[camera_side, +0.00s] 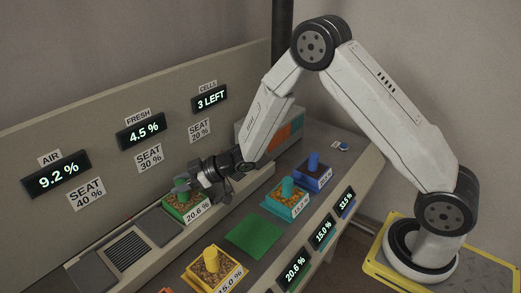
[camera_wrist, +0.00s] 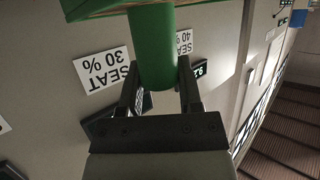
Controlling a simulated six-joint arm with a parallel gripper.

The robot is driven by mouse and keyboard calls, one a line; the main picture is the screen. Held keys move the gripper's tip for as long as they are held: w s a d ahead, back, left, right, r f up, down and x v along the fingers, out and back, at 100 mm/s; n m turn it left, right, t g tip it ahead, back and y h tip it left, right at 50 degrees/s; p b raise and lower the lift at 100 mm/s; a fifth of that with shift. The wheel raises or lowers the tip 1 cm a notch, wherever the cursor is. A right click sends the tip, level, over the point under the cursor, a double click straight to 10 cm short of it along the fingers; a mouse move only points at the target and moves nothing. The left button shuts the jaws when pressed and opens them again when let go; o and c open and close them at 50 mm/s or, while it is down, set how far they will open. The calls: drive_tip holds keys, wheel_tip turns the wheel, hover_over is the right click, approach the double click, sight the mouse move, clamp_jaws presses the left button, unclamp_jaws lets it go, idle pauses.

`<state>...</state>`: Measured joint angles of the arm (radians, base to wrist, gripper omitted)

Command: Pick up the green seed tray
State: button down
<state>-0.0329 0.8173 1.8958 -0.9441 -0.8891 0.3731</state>
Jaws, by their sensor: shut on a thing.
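The green seed tray (camera_side: 181,213) is near the raised back ledge, with brown filling and a 20.6 % label on its front. I cannot tell whether it rests on the ledge or hangs just above it. My gripper (camera_side: 192,187) is shut on the tray's green post. In the wrist view the green post (camera_wrist: 152,50) stands between both fingers of my gripper (camera_wrist: 157,85), and the tray's underside edge (camera_wrist: 90,10) shows at the top. The rest of the tray is cut off there.
A bare green pad (camera_side: 254,236) lies on the bench. A yellow tray (camera_side: 212,268), a teal tray (camera_side: 287,201) and a blue tray (camera_side: 313,174) stand along the front row. A dark grille (camera_side: 127,250) is set in the ledge at the left. The display panel (camera_side: 100,140) rises behind.

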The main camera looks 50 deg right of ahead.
drive_tip(key=shift+r, duration=0.1)
drive_tip(key=shift+r, duration=0.7)
drive_tip(key=s+d+r, duration=0.2)
drive_tip(key=s+r, duration=0.9)
drive_tip(key=s, duration=0.2)
drive_tip(key=shift+s+d+r, duration=0.2)
drive_tip(key=shift+s+d, duration=0.15)
